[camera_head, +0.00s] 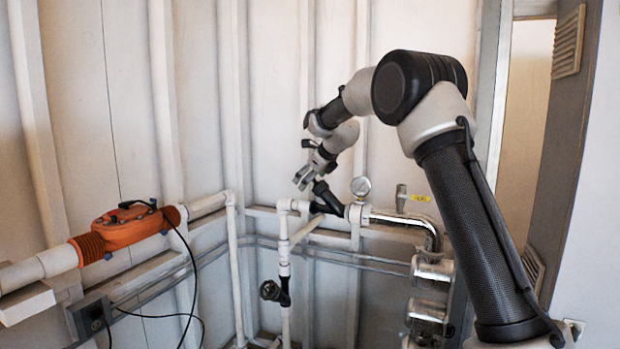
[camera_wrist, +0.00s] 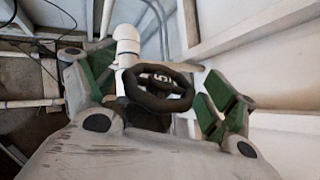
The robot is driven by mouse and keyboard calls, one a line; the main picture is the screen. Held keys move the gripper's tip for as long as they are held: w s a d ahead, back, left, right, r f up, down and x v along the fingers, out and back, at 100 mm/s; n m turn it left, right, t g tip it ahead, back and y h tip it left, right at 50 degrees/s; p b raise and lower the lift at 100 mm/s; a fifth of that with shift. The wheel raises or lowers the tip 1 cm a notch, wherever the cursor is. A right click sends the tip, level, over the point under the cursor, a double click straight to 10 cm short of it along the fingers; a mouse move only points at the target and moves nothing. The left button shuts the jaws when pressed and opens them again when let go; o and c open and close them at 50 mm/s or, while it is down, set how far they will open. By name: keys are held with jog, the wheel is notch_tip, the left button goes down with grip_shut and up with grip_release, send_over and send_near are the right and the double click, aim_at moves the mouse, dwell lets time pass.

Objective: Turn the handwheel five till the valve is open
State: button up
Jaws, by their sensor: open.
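Handwheel five is a black ring with a white "5" on its hub. In the wrist view the handwheel (camera_wrist: 160,86) lies between the two green-padded fingers of my gripper (camera_wrist: 158,90), with a gap on each side. The fingers are spread and hold nothing. In the head view my gripper (camera_head: 305,178) is just above and left of the black valve (camera_head: 328,198) on the white pipe. The wheel's underside and stem are hidden in the wrist view.
A second black handwheel (camera_head: 270,290) sits lower on the vertical white pipe. A pressure gauge (camera_head: 360,187) stands right of the valve, beside a shiny metal pipe (camera_head: 400,217). An orange unit (camera_head: 130,228) with a black cable is on the left. Wall panels stand close behind.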

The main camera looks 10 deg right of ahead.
jog(key=c, duration=1)
jog(key=shift+c, duration=0.2)
jog(key=shift+w+d+n+g+y, duration=0.1)
jog(key=shift+n+g+y, duration=0.6)
jog(key=shift+g+y, duration=0.5)
jog(key=shift+n+g+y, duration=1)
jog(key=shift+g+y, duration=0.4)
jog(key=shift+g, duration=0.6)
jog(key=o, duration=1)
jog(key=shift+o, duration=0.2)
